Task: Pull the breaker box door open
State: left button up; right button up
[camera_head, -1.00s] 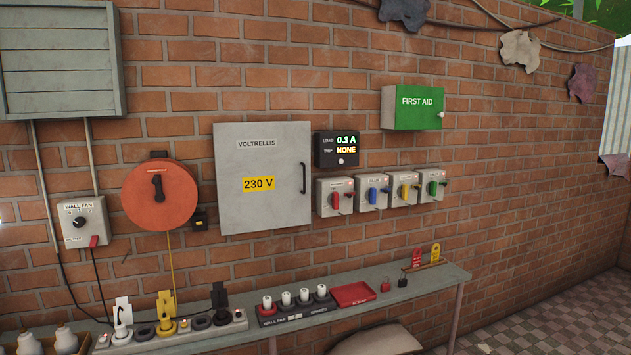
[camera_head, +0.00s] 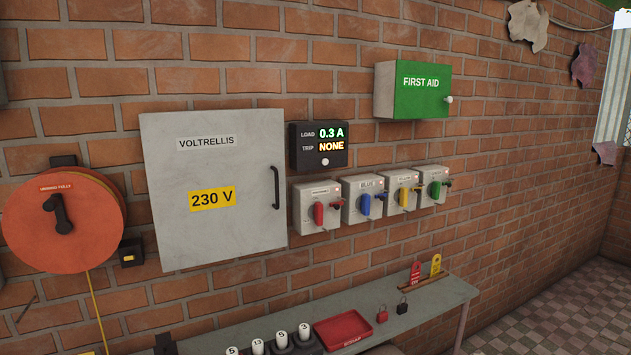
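The breaker box door (camera_head: 225,235) is a flat grey panel on the brick wall, left of centre in the head view. It carries a "VOLTRELLIS" label and a yellow "230 V" label. Its dark vertical bar handle (camera_head: 276,187) is near the right edge. The door looks closed, and the box's inside is hidden. Neither of my grippers shows in the head view.
Right of the door are a load display (camera_head: 319,160), several switch boxes (camera_head: 318,206) and a green first aid box (camera_head: 421,100). An orange cable reel (camera_head: 90,235) hangs at left. A shelf (camera_head: 440,294) with a red tray (camera_head: 343,328) runs below.

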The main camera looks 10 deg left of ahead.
aim_at(216, 179)
jog(key=u, duration=0.4)
jog(key=i, duration=1.1)
jog(key=u, duration=0.65)
